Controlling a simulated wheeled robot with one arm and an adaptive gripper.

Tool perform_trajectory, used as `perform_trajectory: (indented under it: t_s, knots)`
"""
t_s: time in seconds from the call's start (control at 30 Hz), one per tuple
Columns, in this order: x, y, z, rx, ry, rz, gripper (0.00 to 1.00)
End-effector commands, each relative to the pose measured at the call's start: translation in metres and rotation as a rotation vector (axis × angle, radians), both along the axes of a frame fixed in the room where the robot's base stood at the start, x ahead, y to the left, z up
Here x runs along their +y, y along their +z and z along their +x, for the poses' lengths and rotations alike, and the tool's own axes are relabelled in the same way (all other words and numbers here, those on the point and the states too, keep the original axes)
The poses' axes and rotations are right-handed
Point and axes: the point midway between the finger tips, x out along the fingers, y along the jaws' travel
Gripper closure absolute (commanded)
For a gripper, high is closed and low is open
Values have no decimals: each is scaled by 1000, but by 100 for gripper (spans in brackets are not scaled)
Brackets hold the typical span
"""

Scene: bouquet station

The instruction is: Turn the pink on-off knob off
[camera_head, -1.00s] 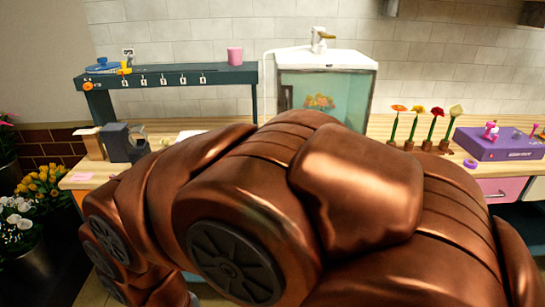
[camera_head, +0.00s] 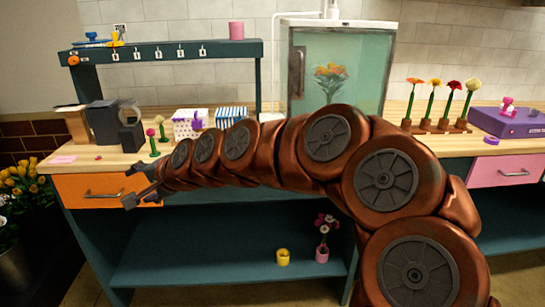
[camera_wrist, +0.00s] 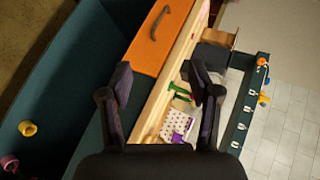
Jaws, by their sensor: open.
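A purple box (camera_head: 508,122) stands on the counter at the far right of the head view. A small pink part (camera_head: 508,106) sits on its top; I cannot tell whether it is the on-off knob or how it is turned. My gripper (camera_head: 134,186) is at the far left, in front of the orange drawer (camera_head: 70,188), well away from the purple box. In the wrist view my gripper (camera_wrist: 159,76) is open, with nothing held between its fingers. The purple box is not in the wrist view.
A teal shelf (camera_head: 222,50) with an orange knob (camera_head: 73,60) stands at the back left. A glass tank (camera_head: 365,75) is in the middle. My arm crosses the counter's front.

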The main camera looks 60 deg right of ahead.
Motion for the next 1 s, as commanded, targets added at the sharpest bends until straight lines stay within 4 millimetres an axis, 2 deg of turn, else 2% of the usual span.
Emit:
perform_trajectory:
  t_s: [0.03,0.07,0.1,0.17,0.2,0.27,0.3,0.4,0.5,0.67,0.8,1.0]
  knots:
    - [-38,-13,7,-70,-116,77,38]
    - [-60,-12,9,-115,-184,124,38]
    - [-92,-10,10,-176,-277,184,38]
    - [-141,-9,5,-272,-414,273,38]
    - [-174,-10,-3,-336,-504,333,38]
    - [-224,-13,-20,-432,-636,415,38]
    - [-255,-15,-34,-493,-717,463,38]
    - [-314,-23,-69,-621,-876,561,38]
    - [-348,-27,-94,-702,-970,615,38]
    - [-371,-31,-114,-761,-1036,654,38]
    - [-378,-31,-113,-768,-1046,660,38]
    - [-391,-32,-99,-765,-1044,657,38]
